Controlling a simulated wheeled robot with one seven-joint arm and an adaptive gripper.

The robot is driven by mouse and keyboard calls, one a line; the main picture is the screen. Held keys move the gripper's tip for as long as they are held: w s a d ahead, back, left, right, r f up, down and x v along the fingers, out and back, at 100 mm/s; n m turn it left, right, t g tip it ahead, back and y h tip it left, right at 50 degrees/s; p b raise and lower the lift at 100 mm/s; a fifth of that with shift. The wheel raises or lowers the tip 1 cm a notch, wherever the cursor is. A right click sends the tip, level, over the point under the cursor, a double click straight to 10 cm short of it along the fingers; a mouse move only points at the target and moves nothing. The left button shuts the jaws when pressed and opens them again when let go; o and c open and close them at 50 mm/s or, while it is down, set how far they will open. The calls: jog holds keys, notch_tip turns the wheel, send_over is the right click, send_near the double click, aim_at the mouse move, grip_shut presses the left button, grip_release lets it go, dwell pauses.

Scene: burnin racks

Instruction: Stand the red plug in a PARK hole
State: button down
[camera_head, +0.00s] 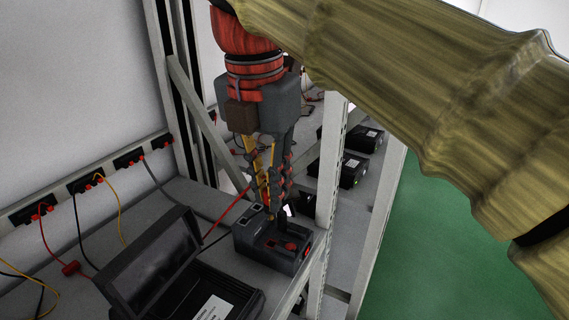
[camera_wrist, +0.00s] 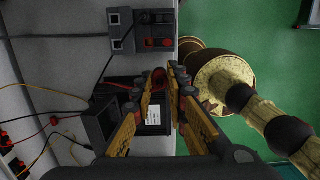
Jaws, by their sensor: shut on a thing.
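My gripper (camera_head: 270,205) points down and is shut on a red plug, which is mostly hidden by the fingers. A red lead (camera_head: 226,212) runs from near the black case up to the fingers. In the wrist view the red plug (camera_wrist: 158,77) shows as a small red shape between my fingertips (camera_wrist: 160,88). A grey box (camera_head: 265,252) stands just below my fingertips, with two square openings, dark recesses and a red knob (camera_head: 291,246). It also shows in the wrist view (camera_wrist: 140,42). I cannot read any PARK marking, nor tell whether the plug touches the box.
An open black case (camera_head: 190,295) with a raised lid stands beside the grey box. Wall sockets (camera_head: 86,184) with red, yellow and black leads line the left. A rack post (camera_head: 327,175) stands close right of my gripper.

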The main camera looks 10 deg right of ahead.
jog(key=w+a+f+b, duration=0.2)
jog(key=w+a+f, duration=0.2)
jog(key=w+f, duration=0.2)
jog(key=w, duration=0.2)
jog(key=shift+w+a+f, duration=0.35)
jog(key=shift+w+f, duration=0.05)
dwell(0.9)
jog(key=shift+f+p, duration=0.3)
jog(key=shift+p, duration=0.2)
dwell(1.6)
jog(key=shift+f+b, duration=0.3)
jog(key=shift+f, duration=0.95)
dwell(1.7)
jog(key=c, duration=1.7)
grip_release()
jog(key=shift+o, duration=1.2)
